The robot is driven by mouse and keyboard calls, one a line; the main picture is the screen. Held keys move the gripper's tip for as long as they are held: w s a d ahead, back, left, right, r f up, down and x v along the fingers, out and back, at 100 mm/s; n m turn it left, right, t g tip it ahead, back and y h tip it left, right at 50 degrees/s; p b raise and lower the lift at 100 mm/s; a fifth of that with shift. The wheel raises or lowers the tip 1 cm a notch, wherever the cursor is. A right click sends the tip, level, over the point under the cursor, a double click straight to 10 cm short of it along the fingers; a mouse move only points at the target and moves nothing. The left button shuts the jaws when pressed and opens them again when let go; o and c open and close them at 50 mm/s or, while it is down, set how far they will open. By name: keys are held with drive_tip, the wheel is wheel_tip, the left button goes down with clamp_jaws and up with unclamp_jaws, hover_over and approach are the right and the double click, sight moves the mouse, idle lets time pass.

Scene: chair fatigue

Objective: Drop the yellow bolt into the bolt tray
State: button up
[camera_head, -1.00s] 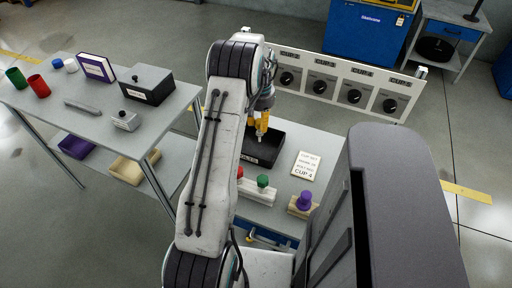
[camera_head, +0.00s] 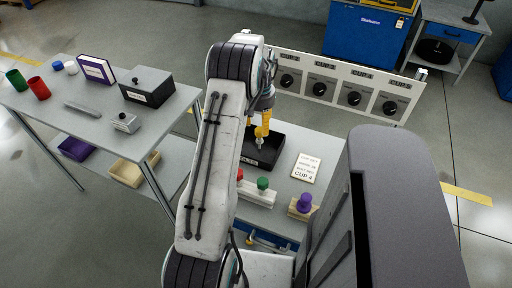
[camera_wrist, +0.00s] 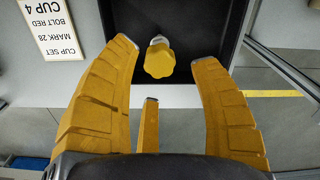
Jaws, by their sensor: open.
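The yellow bolt (camera_wrist: 159,60) has a knobbed yellow head and a pale shank. In the wrist view it shows between my spread fingers with a gap on both sides, against the dark tray floor. My gripper (camera_wrist: 164,52) is open above the black bolt tray (camera_wrist: 180,8). In the head view the bolt (camera_head: 259,132) shows just below my gripper (camera_head: 266,118), within the outline of the tray (camera_head: 279,160). I cannot tell whether the bolt touches the tray floor.
A printed card (camera_head: 306,168) lies right of the tray. Red, green (camera_head: 263,183) and purple (camera_head: 305,201) knobbed pieces stand in front. A dial panel (camera_head: 345,86) rises behind. A side table (camera_head: 80,120) at left holds cups and boxes.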

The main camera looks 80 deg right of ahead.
wheel_tip(320, 180, up, 11)
idle(0.5)
drive_tip(key=shift+d, duration=0.1)
idle(0.7)
drive_tip(key=a+f+y, duration=0.1)
drive_tip(key=a+f, duration=0.6)
drive_tip(key=a, duration=0.1)
drive_tip(key=w+a+r+n+p, duration=0.1)
drive_tip(key=w+a+r+n, duration=0.25)
drive_tip(key=w+a, duration=0.55)
drive_tip(key=w+a+r+n, duration=0.2)
drive_tip(key=w+a+r, duration=0.25)
drive_tip(key=a, duration=0.75)
drive_tip(key=w+a+r+n+t, duration=0.1)
drive_tip(key=w+a+r+n, duration=0.1)
drive_tip(key=a+n, duration=0.2)
drive_tip(key=w+a+r+n+t+p, duration=0.1)
drive_tip(key=w+a+r+n, duration=0.1)
drive_tip(key=a, duration=0.8)
drive_tip(key=w+a+r+n+t+h+p, duration=0.1)
drive_tip(key=w+a+r+n, duration=0.1)
drive_tip(key=a+r+n, duration=0.2)
drive_tip(key=shift+w+a+r+n, duration=0.3)
drive_tip(key=shift+a+n, duration=0.85)
drive_tip(key=shift+a, duration=0.9)
